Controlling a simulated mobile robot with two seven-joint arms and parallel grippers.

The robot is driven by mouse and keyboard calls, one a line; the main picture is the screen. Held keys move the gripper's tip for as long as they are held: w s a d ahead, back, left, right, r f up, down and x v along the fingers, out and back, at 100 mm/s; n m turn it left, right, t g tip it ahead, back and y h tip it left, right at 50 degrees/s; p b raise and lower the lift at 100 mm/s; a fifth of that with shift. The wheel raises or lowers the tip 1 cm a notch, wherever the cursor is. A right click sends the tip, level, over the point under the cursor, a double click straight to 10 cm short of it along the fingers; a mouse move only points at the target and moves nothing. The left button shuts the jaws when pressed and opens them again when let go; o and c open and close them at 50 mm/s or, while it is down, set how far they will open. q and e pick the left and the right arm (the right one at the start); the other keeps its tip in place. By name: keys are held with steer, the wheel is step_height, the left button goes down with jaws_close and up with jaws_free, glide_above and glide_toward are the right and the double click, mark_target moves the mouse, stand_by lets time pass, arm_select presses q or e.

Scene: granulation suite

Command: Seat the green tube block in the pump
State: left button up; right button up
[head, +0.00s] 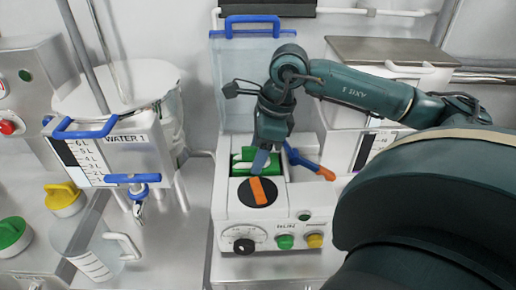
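The white pump (228,207) stands on the bench in the middle of the head view, with its clear blue-handled cover (240,75) raised behind it. The green tube block (240,168) shows in the recess on top of the pump, behind the black disc with an orange bar (257,191). Whether it is fully down cannot be told. My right gripper (262,161) points down over the block, its fingers partly hiding it. The finger gap is not clear. A blue lever with an orange end (308,162) sticks out at the recess's right side. My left gripper is out of view.
A water vessel labelled WATER 1 (125,150) with blue handles stands left. A clear jug (88,245) is below it, with yellow (64,198) and green (14,234) knobs further left. A white unit (375,145) stands right, behind my arm.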

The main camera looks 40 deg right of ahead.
mark_target(274, 162)
steer(key=o, duration=0.5)
steer(key=v, duration=1.3)
steer(key=shift+r+p, duration=0.1)
steer(key=shift+p, duration=0.2)
steer(key=shift+s, duration=0.1)
